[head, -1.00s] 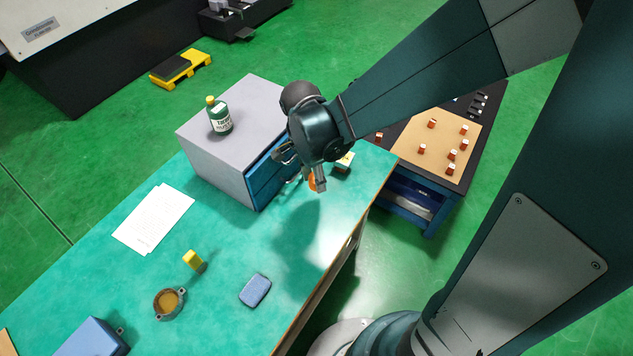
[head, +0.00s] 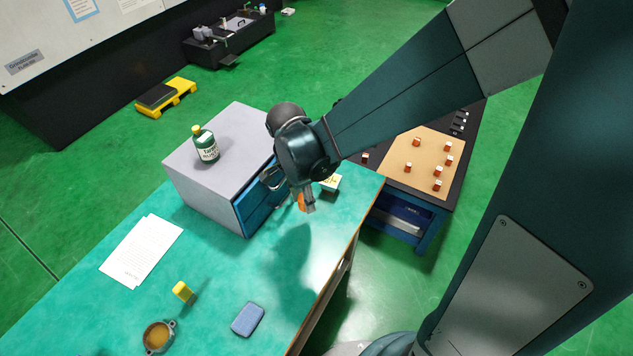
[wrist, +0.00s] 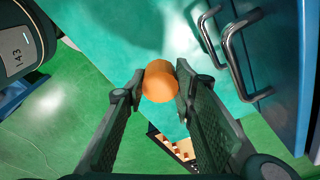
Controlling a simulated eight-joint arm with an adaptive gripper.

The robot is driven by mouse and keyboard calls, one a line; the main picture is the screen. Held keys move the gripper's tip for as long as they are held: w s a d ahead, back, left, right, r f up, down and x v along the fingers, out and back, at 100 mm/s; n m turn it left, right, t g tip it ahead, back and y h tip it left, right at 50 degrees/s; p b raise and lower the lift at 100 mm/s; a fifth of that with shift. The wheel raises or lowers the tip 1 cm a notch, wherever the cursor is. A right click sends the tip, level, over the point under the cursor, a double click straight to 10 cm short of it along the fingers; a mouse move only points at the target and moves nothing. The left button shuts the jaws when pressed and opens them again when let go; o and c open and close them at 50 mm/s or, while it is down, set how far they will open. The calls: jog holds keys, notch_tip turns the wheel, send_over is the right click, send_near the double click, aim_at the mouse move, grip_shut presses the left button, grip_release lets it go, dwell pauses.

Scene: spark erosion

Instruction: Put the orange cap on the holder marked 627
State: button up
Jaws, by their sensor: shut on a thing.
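My gripper (head: 308,206) is shut on the orange cap (head: 302,202), above the teal bench in front of the blue drawers. In the wrist view the round cap (wrist: 160,82) sits between the two fingertips, with teal bench top behind it. No number 627 can be read in either view. Several small brown pieces with white tops (head: 437,171) stand on a tan board on the cart at the right; any markings on them are too small to read.
The grey drawer cabinet (head: 205,190) with blue fronts stands close left of my gripper, its handles (wrist: 232,60) sticking out. A green bottle (head: 206,148) is on top. A pale small block (head: 331,183) lies behind the gripper.

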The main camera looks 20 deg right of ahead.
notch_tip(320, 180, up, 6)
jog(key=r+p, duration=0.1)
jog(key=p, duration=0.6)
send_over(332, 179)
jog(key=shift+a+f, duration=0.25)
jog(key=shift+f, duration=0.05)
jog(key=shift+f, duration=0.1)
jog(key=shift+f, duration=2.85)
jog(key=shift+f, duration=0.1)
jog(key=shift+f+b, duration=0.4)
jog(key=shift+f, duration=1.55)
jog(key=shift+f, duration=0.2)
jog(key=o, duration=0.8)
